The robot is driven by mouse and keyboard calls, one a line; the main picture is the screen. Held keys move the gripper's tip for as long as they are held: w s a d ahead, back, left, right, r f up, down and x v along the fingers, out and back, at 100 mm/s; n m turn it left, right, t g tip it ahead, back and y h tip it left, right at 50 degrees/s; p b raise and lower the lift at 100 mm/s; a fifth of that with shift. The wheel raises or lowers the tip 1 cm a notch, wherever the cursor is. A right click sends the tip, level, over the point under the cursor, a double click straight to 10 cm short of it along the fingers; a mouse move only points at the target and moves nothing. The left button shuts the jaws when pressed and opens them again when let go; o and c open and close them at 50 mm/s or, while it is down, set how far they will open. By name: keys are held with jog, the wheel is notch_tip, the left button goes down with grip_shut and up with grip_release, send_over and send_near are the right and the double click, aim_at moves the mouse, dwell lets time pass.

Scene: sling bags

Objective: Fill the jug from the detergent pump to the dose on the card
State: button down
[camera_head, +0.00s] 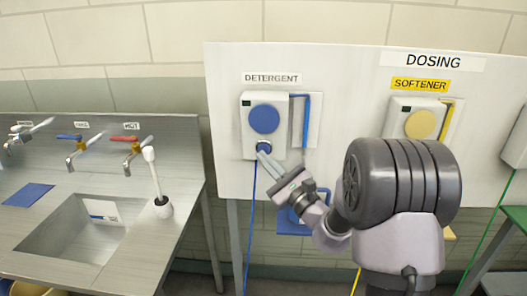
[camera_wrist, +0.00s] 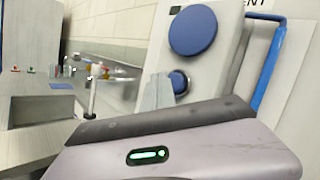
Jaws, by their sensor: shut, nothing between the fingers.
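The detergent pump (camera_head: 280,137) is a white box on the board under the DETERGENT label, with a large blue disc (camera_head: 264,119) and a small blue button below it. My gripper (camera_head: 263,155) is shut and empty, its fingertips at the small button. In the wrist view the fingers (camera_wrist: 157,94) are beside the blue button (camera_wrist: 179,81); I cannot tell whether they touch it. A blue object (camera_head: 292,216), which may be the jug, is below the pump, mostly hidden by my arm. A white card (camera_head: 102,211) lies in the sink; its writing is unreadable.
The softener pump (camera_head: 415,117) with a yellow disc is to the right on the board (camera_head: 340,110). A blue hose hangs beneath the detergent pump.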

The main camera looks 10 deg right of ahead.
jog(key=shift+w, duration=0.1)
jog(key=shift+w+d, duration=0.15)
jog(key=shift+w, duration=0.15)
jog(key=shift+w+d, duration=0.15)
jog(key=shift+w, duration=0.3)
dwell(0.7)
dwell(0.4)
jog(key=shift+s+a+b, duration=0.3)
jog(key=shift+s, duration=0.55)
jog(key=s, duration=0.1)
jog(key=s+a+b, duration=0.1)
jog(key=s, duration=0.1)
jog(key=s+b, duration=0.1)
jog(key=shift+s+a, duration=0.3)
jog(key=shift+s, duration=0.1)
